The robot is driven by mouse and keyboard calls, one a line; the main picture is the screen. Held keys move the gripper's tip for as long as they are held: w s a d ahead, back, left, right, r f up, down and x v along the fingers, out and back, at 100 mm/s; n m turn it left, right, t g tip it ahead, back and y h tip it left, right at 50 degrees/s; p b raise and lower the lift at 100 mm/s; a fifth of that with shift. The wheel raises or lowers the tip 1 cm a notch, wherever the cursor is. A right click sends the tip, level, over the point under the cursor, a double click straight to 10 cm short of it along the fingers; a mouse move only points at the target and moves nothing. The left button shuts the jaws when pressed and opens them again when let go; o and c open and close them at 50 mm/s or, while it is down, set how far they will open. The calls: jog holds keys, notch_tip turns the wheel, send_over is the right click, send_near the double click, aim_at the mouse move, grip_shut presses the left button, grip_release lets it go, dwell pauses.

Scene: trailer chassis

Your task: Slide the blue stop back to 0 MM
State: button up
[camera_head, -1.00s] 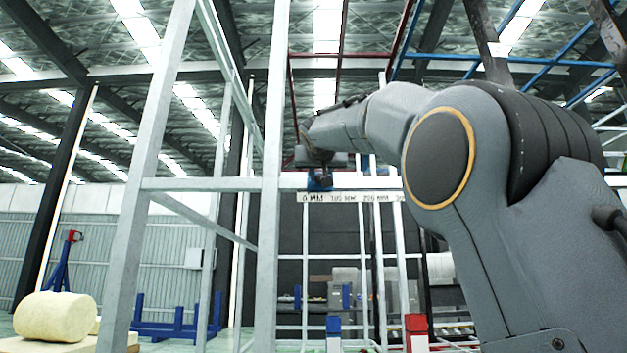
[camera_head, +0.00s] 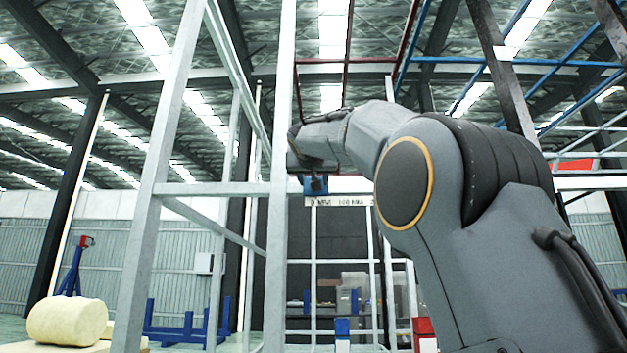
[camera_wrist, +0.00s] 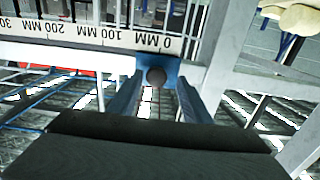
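The blue stop (camera_wrist: 188,71) sits on the rail close to the 0 MM mark (camera_wrist: 154,41), at the upright-post end of the scale. It has a dark round knob (camera_wrist: 156,76). In the head view, the blue stop (camera_head: 315,185) is small, just above the 0 MM end of the white scale strip (camera_head: 340,201), and partly hidden by my arm. My gripper (camera_wrist: 157,88) has one finger on each side of the knob, with gaps visible between. The fingertips reach the stop; whether they touch it I cannot tell.
A grey frame upright (camera_head: 278,200) stands just left of the stop, with a cross rail (camera_head: 215,189) beyond. A yellowish roll (camera_head: 68,321) and a blue stand (camera_head: 180,333) lie lower left. Blue and red frame bars cross above and right.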

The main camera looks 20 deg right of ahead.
jog(key=shift+s+d, duration=0.1)
jog(key=b+v, duration=0.1)
jog(key=v, duration=0.6)
jog(key=shift+s+b, duration=0.3)
jog(key=shift+b, duration=0.05)
